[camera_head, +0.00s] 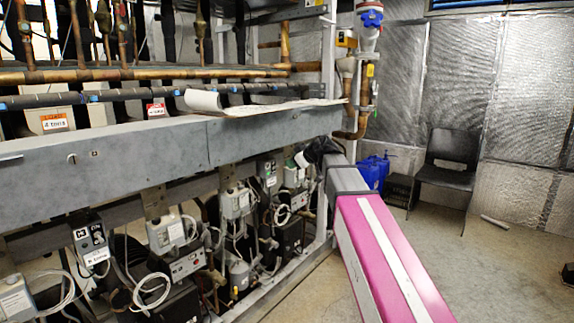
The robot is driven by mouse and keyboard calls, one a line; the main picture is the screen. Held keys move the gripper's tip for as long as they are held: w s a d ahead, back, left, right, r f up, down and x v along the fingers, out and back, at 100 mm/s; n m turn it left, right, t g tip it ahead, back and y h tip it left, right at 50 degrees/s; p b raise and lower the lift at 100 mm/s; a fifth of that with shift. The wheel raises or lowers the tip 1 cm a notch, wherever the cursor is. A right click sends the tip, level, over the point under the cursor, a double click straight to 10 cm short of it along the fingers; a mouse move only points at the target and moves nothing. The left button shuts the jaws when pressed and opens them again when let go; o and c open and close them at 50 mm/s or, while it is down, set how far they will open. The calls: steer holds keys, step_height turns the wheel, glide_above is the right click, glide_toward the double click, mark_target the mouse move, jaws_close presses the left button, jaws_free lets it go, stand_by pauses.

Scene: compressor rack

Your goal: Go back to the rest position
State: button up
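A pink and white link with a grey end reaches from the bottom right towards the rack. A small dark shape (319,150) shows at its far end, by the right end of the rack's grey beam (150,150). It may be my gripper, but it is too small and dark to make out fingers. I cannot tell whether it is open or shut, or whether it touches the beam. No held object can be made out.
The compressor rack fills the left, with copper pipes (150,74) above and grey control boxes (168,233) below. Papers (265,106) lie on the beam. A black chair (449,165) and blue container (373,172) stand behind. Floor (490,265) at right is mostly clear.

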steer(key=shift+s+d+r, duration=0.3)
steer(key=shift+s+d, duration=0.1)
steer(key=shift+s, duration=0.05)
